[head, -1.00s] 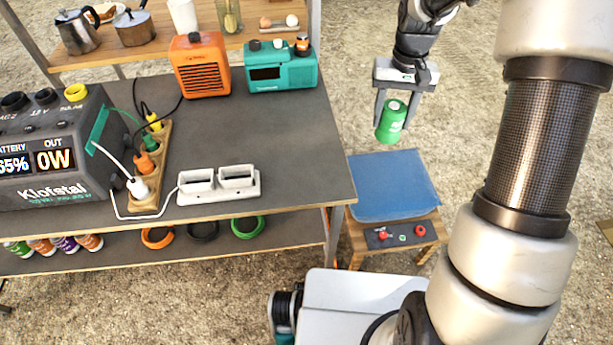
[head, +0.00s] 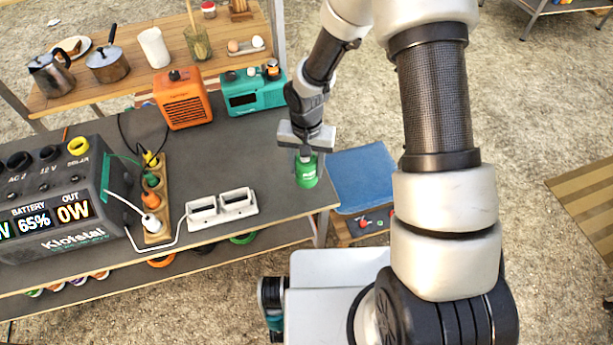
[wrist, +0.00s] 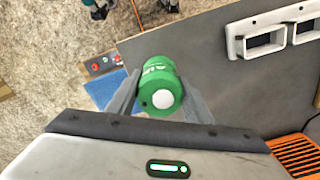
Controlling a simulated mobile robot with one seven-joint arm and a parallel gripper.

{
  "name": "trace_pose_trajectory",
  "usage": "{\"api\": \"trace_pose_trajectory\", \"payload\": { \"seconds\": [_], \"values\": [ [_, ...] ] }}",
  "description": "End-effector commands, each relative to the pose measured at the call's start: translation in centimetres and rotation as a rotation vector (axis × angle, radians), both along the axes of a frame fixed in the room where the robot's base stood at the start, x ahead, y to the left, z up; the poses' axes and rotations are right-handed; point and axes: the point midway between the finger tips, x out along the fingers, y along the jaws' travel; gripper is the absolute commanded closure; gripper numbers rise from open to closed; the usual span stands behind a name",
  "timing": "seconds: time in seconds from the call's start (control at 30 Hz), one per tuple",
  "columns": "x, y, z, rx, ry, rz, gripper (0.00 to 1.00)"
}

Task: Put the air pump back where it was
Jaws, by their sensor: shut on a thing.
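The air pump, a small green cylinder (head: 306,174) with a white round spot on its end, is held in my gripper (head: 305,158). In the wrist view the pump (wrist: 158,80) sits between the two grey fingers, which are shut on it. In the head view it hangs by the right edge of the grey tabletop (head: 262,165); I cannot tell whether it touches the top.
A white two-opening holder (head: 222,207) stands left of the pump, near the front edge. An orange heater-like box (head: 183,100) and a teal radio-like box (head: 252,92) stand behind. A power station (head: 60,190) and power strip (head: 152,205) are further left. A blue-topped stool (head: 360,178) stands at right.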

Motion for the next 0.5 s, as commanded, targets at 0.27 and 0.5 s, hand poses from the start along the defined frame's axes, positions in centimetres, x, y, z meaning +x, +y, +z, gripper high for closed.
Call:
{"api": "trace_pose_trajectory", "payload": {
  "seconds": [0.27,0.5],
  "values": [
    [0.0,0.0,-2.6,-0.001,0.000,0.002,0.90],
    [0.1,0.0,-5.1,0.000,-0.001,0.001,0.90]
  ]
}}
